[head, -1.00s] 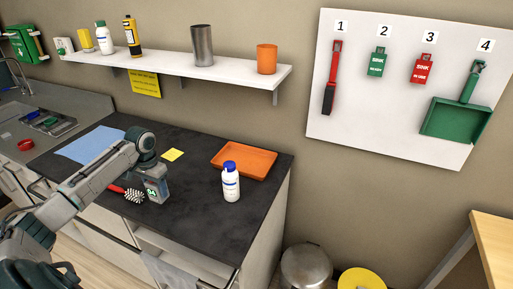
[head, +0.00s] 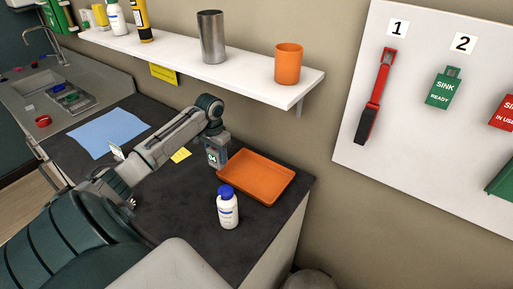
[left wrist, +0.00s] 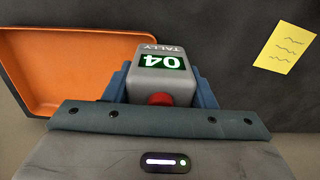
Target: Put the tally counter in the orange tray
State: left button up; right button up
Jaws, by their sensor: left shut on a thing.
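The grey tally counter (left wrist: 160,85) shows a lit green "04" and a red button. My left gripper (left wrist: 160,92) is shut on it, with a blue finger on each side. In the head view the counter (head: 212,158) hangs from my left gripper (head: 216,150) at the left end of the orange tray (head: 262,177). The tray lies flat on the dark worktop and looks empty. In the left wrist view the tray (left wrist: 75,65) is behind and to the left of the counter. How high the counter is above the worktop is hard to tell. My right gripper is out of view.
A white bottle with a blue cap (head: 227,208) stands in front of the tray. A yellow note (head: 181,155) and a blue cloth (head: 108,134) lie to the left. A white shelf (head: 190,62) with an orange cup (head: 288,64) and a metal tumbler (head: 212,37) hangs above.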

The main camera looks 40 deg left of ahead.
pick_arm(q)
jog(key=w+d+p, duration=0.1)
jog(key=w+d, duration=0.1)
jog(key=d, duration=0.1)
jog(key=w+d+p, duration=0.1)
jog(key=w+d, duration=0.1)
jog(key=d, duration=0.1)
jog(key=w+d+p, duration=0.2)
jog(key=d, duration=0.2)
jog(key=shift+r, duration=0.15)
jog(key=shift+w+d, duration=0.2)
jog(key=shift+d, duration=0.4)
jog(key=shift+w+d+p, duration=0.25)
jog(key=shift+d+p, duration=0.1)
jog(key=shift+d, duration=0.05)
notch_tip(320, 180, down, 4)
jog(key=shift+r+p, duration=0.25)
jog(key=shift+p, duration=0.8)
jog(key=shift+f, duration=0.15)
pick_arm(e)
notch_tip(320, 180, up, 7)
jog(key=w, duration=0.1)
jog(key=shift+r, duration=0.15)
pick_arm(q)
jog(key=shift+f, duration=0.1)
jog(key=o, duration=1)
